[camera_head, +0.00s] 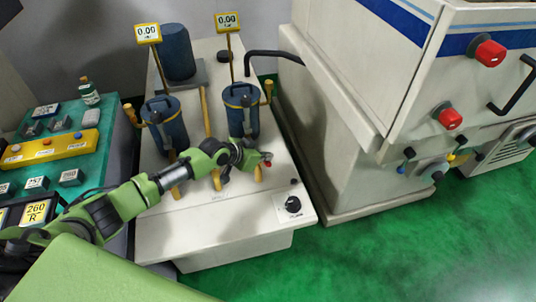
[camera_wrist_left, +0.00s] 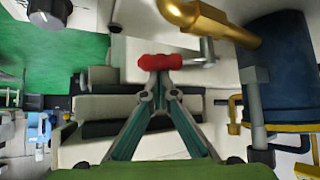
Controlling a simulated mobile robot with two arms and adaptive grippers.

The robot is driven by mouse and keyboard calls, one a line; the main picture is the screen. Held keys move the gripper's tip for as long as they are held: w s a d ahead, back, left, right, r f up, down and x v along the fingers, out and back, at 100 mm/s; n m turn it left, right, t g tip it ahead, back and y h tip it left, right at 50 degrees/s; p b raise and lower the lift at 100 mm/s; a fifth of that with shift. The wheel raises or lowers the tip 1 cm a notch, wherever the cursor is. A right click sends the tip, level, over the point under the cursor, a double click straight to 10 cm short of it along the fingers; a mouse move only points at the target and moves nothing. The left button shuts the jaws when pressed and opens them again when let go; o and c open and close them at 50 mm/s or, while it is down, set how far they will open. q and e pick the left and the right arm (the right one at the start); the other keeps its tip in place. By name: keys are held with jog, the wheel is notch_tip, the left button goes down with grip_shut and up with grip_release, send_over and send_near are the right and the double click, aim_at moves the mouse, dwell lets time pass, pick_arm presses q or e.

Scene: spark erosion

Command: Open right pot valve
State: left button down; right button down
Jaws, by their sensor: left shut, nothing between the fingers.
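The right pot (camera_head: 241,112) is a dark blue cylinder with a brass band, on the white bench; its side also shows in the left wrist view (camera_wrist_left: 283,65). A small red valve handle (camera_head: 267,162) is low in front of it. In the left wrist view the red handle (camera_wrist_left: 160,62) lies crosswise on a silver stem, below a brass pipe (camera_wrist_left: 190,15). My left gripper (camera_wrist_left: 160,88) is shut and empty, its fingertips right at the red handle, seemingly touching it. In the head view my left gripper (camera_head: 258,158) partly hides the valve. My right gripper is not in view.
The left pot (camera_head: 166,122) stands beside the right one, with a taller blue cylinder (camera_head: 178,52) behind. Two yellow 0.00 displays (camera_head: 227,21) rise above. A black knob (camera_head: 293,204) is at the bench front. A large white machine (camera_head: 350,130) bounds the right side.

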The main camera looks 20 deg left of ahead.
pick_arm(q)
jog(key=shift+s+a+f, duration=0.15)
jog(key=shift+s+a, duration=0.65)
jog(key=shift+s, duration=0.15)
jog(key=shift+s+a+f, duration=0.1)
jog(key=shift+a, duration=0.05)
